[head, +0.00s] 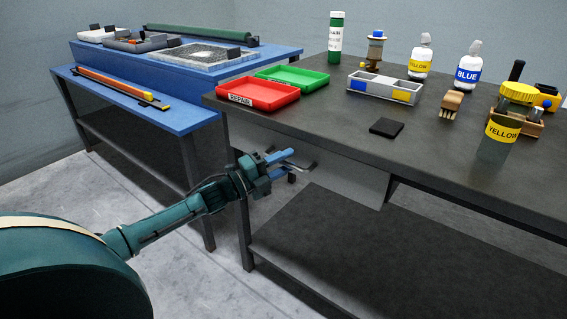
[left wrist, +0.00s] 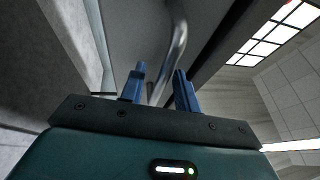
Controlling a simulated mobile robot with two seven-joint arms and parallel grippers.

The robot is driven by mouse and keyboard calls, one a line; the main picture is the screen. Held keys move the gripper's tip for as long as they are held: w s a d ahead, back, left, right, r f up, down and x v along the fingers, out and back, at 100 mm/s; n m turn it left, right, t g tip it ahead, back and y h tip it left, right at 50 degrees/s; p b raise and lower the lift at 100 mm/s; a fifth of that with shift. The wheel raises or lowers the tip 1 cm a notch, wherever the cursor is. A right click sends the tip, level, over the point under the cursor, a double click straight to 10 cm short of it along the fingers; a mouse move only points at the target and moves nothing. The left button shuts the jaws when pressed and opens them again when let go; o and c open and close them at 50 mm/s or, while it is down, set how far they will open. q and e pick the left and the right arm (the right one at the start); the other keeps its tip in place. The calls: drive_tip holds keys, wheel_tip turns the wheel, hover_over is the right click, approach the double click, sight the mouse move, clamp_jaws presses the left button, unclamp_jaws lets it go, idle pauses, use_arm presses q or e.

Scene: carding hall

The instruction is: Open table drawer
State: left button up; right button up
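The dark table (head: 440,165) has a grey drawer front (head: 350,182) under its top, which looks shut. A curved metal handle (head: 310,167) shows at the drawer, partly hidden by my left gripper (head: 290,160). In the left wrist view the bare metal bar of the handle (left wrist: 178,45) runs down toward the space between the two blue fingers of my left gripper (left wrist: 160,82). The fingers are apart, with gaps beside the bar. I cannot tell whether either finger touches it. My right gripper is in neither view.
On the table stand a red tray (head: 257,95), a green tray (head: 293,78), a grey divided box (head: 384,87), bottles, a brush (head: 450,105) and a black pad (head: 386,127). A blue bench (head: 185,115) stands at the left. A lower shelf (head: 340,245) lies under the table.

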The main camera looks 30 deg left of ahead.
use_arm(q)
clamp_jaws()
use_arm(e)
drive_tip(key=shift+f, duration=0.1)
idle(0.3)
use_arm(q)
drive_tip(key=shift+s, duration=0.15)
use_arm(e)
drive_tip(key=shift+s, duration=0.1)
